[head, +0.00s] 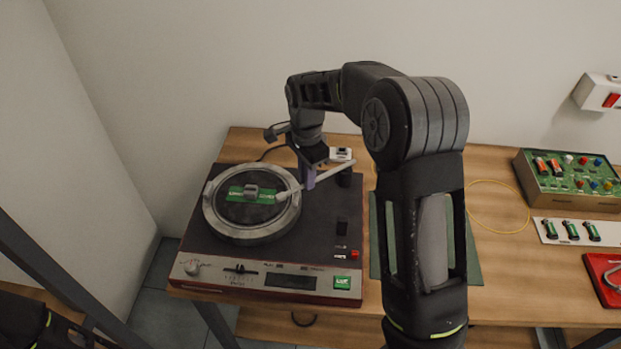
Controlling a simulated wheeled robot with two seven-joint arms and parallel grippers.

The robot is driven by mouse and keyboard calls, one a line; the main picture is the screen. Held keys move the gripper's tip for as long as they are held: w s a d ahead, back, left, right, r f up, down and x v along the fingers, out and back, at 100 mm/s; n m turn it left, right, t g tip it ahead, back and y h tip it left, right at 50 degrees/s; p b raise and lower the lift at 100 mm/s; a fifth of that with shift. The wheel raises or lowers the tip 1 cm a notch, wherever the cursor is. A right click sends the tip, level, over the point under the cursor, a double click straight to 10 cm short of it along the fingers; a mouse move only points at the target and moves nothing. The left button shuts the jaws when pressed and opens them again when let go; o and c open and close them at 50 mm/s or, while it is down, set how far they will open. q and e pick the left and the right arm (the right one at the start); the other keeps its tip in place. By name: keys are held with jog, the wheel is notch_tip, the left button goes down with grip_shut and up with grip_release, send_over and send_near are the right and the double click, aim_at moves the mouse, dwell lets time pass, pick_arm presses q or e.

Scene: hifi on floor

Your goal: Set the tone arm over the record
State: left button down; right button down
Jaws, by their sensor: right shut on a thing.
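The turntable (190,245) stands on the wooden table, with a round platter and a dark record (236,212) bearing a green label (237,193). The white tone arm (328,175) reaches from its pivot at the deck's back right, and its head end lies over the right part of the record. My right gripper (309,180) is shut on the tone arm, around its middle. Whether the tip touches the record I cannot tell. My left gripper is not in view; part of my left arm shows at the lower left.
My right arm hides part of the green mat (470,262). A yellow cable loop (527,215), a green circuit box (563,197), a strip of green cylinders (550,230) and a red tray (594,262) lie to the right. Walls stand behind and left.

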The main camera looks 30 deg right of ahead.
dwell(0.3)
jog(key=c, duration=1.5)
grip_release()
jog(key=shift+o, duration=0.2)
jog(key=shift+r+b, duration=0.6)
jog(key=shift+r, duration=3.3)
